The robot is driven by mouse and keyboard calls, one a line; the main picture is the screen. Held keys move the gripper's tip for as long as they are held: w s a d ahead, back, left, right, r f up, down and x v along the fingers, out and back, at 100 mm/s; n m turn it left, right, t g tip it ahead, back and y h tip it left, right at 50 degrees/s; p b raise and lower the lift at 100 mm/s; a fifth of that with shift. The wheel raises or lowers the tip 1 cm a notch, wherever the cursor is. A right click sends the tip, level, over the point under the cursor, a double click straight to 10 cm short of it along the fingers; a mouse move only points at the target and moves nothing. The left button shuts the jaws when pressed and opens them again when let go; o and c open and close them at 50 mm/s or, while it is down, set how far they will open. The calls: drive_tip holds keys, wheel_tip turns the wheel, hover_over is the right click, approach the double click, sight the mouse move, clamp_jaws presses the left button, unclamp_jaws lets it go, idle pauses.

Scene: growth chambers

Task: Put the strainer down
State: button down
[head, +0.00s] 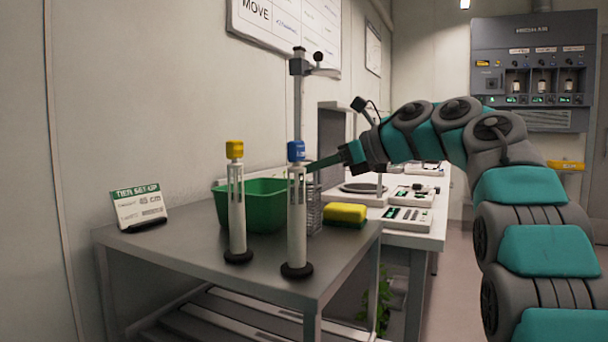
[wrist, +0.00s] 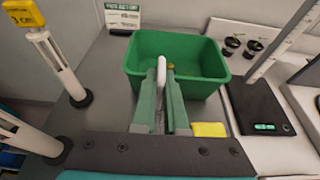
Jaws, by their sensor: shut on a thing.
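My gripper (wrist: 162,80) points at the green tub (wrist: 136,72), its two green fingers close together around a slim white rounded piece (wrist: 161,68). I take this piece to be part of the strainer; the rest of it is hidden by the fingers. The piece shows against the near part of the tub; I cannot tell its height above it. In the head view my gripper (head: 312,166) reaches in from the right, behind the blue-capped post (head: 297,220), above the green tub (head: 262,200). The post hides what it holds.
A wire-mesh holder (head: 314,213) and a yellow sponge (head: 345,213) stand right of the tub. A yellow-capped post (head: 237,210) stands at the table front, a small sign (head: 139,208) at left. A black scale (wrist: 262,112) is on the right. The table's front left is clear.

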drive_tip(key=shift+f, duration=0.15)
drive_tip(key=c, duration=1)
unclamp_jaws()
drive_tip(key=shift+o, duration=0.2)
drive_tip(key=shift+r, duration=0.35)
drive_tip(key=v, duration=1.2)
drive_tip(key=shift+f, duration=0.2)
